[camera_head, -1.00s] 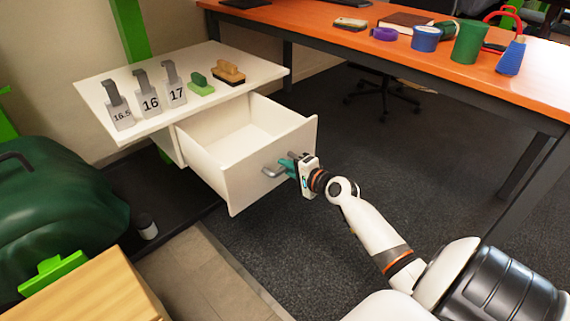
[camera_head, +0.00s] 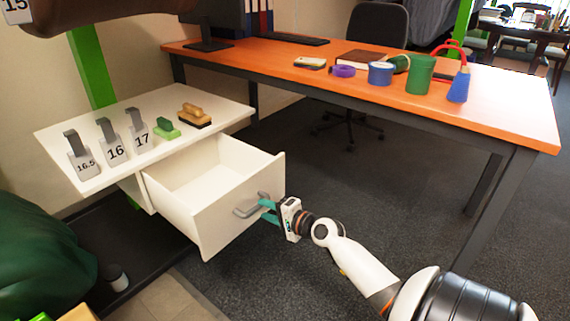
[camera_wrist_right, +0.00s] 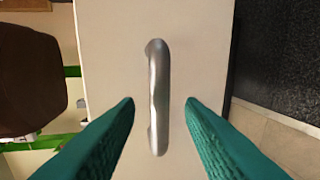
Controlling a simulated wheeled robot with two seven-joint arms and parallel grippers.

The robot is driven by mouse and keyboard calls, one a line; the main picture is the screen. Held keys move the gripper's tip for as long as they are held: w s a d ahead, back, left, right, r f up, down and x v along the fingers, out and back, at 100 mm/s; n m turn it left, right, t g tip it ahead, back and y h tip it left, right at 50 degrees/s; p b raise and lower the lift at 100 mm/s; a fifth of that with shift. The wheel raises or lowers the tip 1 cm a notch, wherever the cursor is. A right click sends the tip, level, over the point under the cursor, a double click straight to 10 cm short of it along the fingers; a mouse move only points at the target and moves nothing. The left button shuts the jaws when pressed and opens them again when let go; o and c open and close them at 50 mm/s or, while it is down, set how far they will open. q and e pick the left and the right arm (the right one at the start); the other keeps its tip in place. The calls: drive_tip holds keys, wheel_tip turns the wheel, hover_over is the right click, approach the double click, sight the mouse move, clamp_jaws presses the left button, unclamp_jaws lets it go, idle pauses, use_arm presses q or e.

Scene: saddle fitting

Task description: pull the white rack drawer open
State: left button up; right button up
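The white rack drawer (camera_head: 233,210) stands pulled well out from under the white rack top (camera_head: 110,178), and its empty inside shows. Its grey bar handle (camera_head: 251,206) is on the drawer front; it also shows in the right wrist view (camera_wrist_right: 158,98). My right gripper (camera_head: 268,211) has teal fingers and is at the handle. In the right wrist view its fingers (camera_wrist_right: 160,103) are spread, one on each side of the handle, with a gap to it on both sides. My left gripper is not in view.
On the rack top stand tags marked 16.5, 16 and 17, a green brush (camera_head: 167,130) and a brown brush (camera_head: 194,116). An orange desk (camera_head: 480,112) with tapes and a green cup (camera_head: 419,75) is behind. Dark floor lies right of the drawer.

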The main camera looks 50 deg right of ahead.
drive_tip(key=v, duration=0.8)
drive_tip(key=shift+p, duration=0.3)
